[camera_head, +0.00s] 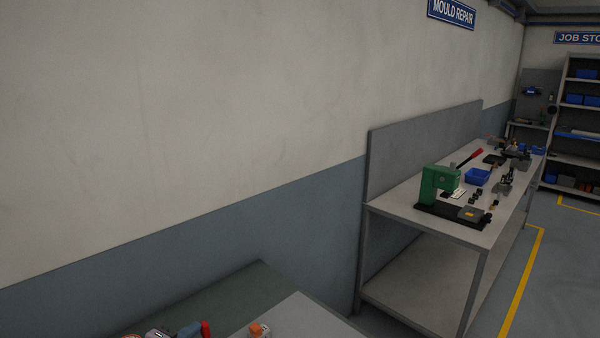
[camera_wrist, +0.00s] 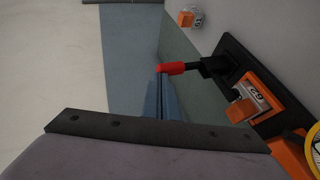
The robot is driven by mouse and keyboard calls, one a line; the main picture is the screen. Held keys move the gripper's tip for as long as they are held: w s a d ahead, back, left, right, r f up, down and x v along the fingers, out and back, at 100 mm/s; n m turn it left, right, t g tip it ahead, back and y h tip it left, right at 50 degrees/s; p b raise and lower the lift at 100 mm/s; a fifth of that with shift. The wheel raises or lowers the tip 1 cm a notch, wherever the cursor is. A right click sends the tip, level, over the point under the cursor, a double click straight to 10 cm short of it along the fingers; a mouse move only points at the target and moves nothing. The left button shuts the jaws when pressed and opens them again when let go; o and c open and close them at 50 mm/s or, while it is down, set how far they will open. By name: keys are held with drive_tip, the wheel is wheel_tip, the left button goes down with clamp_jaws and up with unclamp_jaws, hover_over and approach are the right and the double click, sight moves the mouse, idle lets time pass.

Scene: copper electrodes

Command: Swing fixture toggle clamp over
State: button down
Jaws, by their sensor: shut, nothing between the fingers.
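The toggle clamp's red handle grip (camera_wrist: 172,68) shows in the wrist view on a dark lever that runs left from the black fixture base (camera_wrist: 232,54). In the head view, the red grip (camera_head: 206,328) and the bluish fingers (camera_head: 189,330) show at the bottom edge. The rest of the clamp is cut off there.
A small orange and white piece (camera_wrist: 187,19) lies on the grey bench top beyond the fixture; it also shows in the head view (camera_head: 260,331). A round yellow-rimmed object (camera_wrist: 314,150) is at the right edge. A green press (camera_head: 438,185) stands on another bench farther off.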

drive_tip(key=shift+w+d+f, duration=0.1)
drive_tip(key=shift+d+f, duration=0.1)
drive_tip(key=shift+f, duration=0.05)
drive_tip(key=shift+w+d+f+b, duration=0.25)
drive_tip(key=shift+w+b, duration=0.05)
drive_tip(key=shift+b, duration=0.25)
drive_tip(key=shift+w+d+f+b, duration=1.25)
drive_tip(key=shift+d+f+b, duration=0.1)
drive_tip(key=shift+b, duration=0.45)
drive_tip(key=shift+w+d+f+b, duration=0.1)
drive_tip(key=shift+w+f+b, duration=0.1)
drive_tip(key=shift+b, duration=0.1)
drive_tip(key=shift+w+d+f+b, duration=0.35)
drive_tip(key=shift+w+d+b, duration=0.05)
drive_tip(key=shift+b, duration=0.15)
drive_tip(key=shift+w+d+f+b, duration=0.2)
drive_tip(key=shift+b, duration=0.1)
drive_tip(key=shift+f, duration=0.1)
